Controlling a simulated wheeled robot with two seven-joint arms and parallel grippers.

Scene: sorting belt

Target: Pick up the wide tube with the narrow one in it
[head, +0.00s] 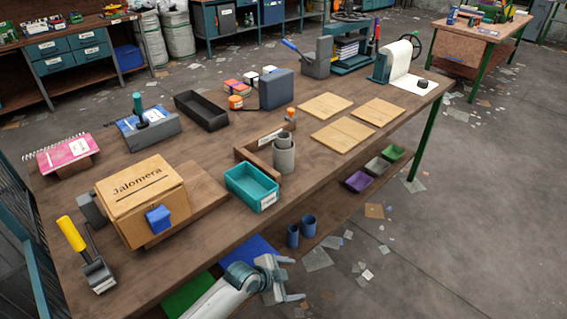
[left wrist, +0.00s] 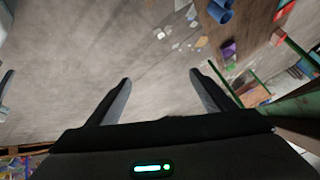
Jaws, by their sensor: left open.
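The wide grey tube (head: 284,158) stands upright on the workbench, right of the teal tray. A narrower grey tube (head: 284,138) stands inside it, its top showing above the wide tube's rim. My left gripper (head: 296,279) is open and empty, out in front of the bench's near edge and below the top, well away from the tubes. In the left wrist view its two fingers (left wrist: 160,85) are spread over bare floor. The tubes cannot be made out in that view. My right gripper does not show.
A teal tray (head: 251,187) and a low wooden divider (head: 243,157) stand close to the tubes. A cardboard box (head: 140,200) is further left. Wooden squares (head: 343,133) lie to the right. Blue cups (head: 293,236) stand on the lower shelf. The bench's front edge lies between gripper and tubes.

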